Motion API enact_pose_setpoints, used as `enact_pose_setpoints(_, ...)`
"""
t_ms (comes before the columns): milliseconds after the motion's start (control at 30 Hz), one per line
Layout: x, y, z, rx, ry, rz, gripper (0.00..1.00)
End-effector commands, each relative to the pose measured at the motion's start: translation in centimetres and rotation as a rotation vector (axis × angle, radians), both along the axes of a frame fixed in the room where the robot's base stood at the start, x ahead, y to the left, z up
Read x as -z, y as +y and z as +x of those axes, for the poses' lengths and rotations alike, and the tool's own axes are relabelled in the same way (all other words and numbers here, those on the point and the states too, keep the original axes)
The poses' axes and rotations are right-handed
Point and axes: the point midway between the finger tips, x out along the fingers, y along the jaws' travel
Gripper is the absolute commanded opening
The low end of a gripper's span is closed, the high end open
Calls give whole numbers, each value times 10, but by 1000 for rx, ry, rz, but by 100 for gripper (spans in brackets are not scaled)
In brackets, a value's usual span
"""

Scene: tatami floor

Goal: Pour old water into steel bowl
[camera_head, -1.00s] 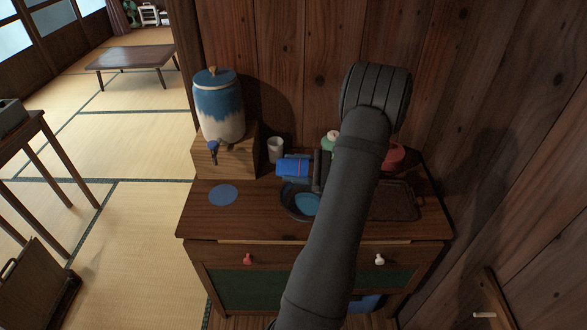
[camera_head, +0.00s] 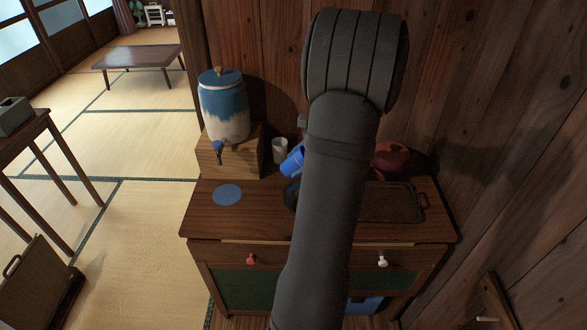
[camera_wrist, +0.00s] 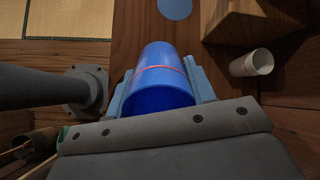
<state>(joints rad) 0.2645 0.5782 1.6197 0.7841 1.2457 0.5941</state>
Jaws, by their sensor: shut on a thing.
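A blue cup (camera_head: 291,161) with a red band is held tilted above the cabinet top, partly behind my arm in the head view. In the wrist view the cup (camera_wrist: 163,75) lies between the pale blue fingers of my gripper (camera_wrist: 160,84), which is shut on it. I cannot see whether water is in the cup or flowing from it. The steel bowl is almost wholly hidden behind my arm; only what seems its dark rim (camera_head: 290,196) shows at the arm's left edge. I cannot tell how the cup's mouth lies relative to the bowl.
A blue and white water crock (camera_head: 223,108) with a tap stands on a wooden stand (camera_head: 230,158). A white cup (camera_head: 280,150) is beside it. A blue round mat (camera_head: 227,195) lies front left. A dark tray (camera_head: 395,203) and red pot (camera_head: 398,159) are right of my arm.

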Motion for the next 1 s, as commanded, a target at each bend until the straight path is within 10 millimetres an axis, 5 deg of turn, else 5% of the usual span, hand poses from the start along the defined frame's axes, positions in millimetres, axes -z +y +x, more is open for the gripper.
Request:
enact_pose_setpoints(700,-21,2,0,-3,38,-683,24)
enact_pose_setpoints(1000,-23,0,0,1,44,-753,24)
